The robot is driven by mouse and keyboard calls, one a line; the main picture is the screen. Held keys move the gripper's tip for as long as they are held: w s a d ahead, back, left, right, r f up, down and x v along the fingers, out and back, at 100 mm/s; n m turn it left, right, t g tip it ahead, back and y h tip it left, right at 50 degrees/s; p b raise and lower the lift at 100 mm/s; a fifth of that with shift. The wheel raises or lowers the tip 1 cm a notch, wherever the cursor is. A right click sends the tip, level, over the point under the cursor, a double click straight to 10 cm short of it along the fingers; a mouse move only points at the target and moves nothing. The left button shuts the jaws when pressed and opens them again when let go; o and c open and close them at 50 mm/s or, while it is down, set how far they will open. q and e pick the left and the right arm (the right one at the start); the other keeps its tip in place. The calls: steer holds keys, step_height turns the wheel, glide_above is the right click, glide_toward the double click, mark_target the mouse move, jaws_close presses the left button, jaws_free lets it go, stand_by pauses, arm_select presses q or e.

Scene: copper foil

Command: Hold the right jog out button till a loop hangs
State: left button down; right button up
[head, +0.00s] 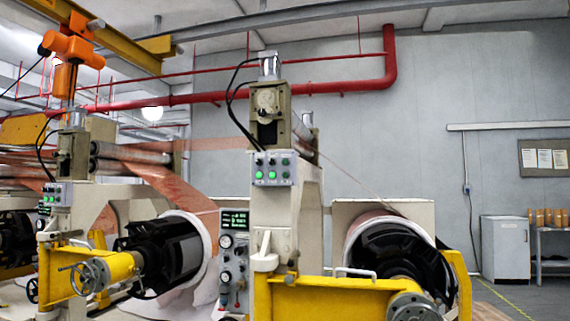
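The right machine's button panel (272,168) is a grey box on the front of its cream stand (290,220), with two rows of small buttons, several of them green. The button labels are too small to read, so I cannot tell which is jog out. Copper foil (352,180) shows almost edge-on as a thin, straight slanting line from the upper rollers down to the right roll (372,220). No hanging loop shows there. Neither of my grippers is in view.
The left machine has its own button panel (53,195) and a wide copper web (165,180). Yellow arms (330,300) with a handwheel jut out in front of the right machine. A gauge panel (233,250) stands beside its stand. A grey cabinet (506,247) stands far right.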

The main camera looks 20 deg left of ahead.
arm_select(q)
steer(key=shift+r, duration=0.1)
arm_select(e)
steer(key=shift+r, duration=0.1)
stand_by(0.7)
